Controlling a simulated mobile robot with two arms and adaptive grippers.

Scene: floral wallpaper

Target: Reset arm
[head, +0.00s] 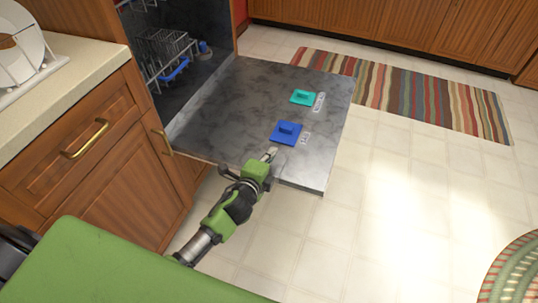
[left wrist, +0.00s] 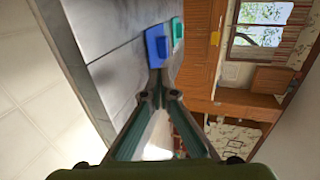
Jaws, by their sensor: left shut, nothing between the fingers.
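My left gripper (head: 270,155) is green and black and reaches in from the lower left in the head view. Its fingertips are over the near edge of the open dishwasher door (head: 230,100), close to a blue piece (head: 286,132) on the door. In the left wrist view the fingers (left wrist: 156,78) meet at their tips with nothing between them, and the blue piece (left wrist: 156,46) shows just beyond the tips. I cannot tell whether they touch it. My right gripper is in neither view.
A teal piece (head: 303,97) lies on the door beyond the blue one. The dishwasher rack (head: 165,50) is at the upper left. A wooden cabinet with a counter (head: 80,65) stands left. A striped rug (head: 410,95) lies at the back.

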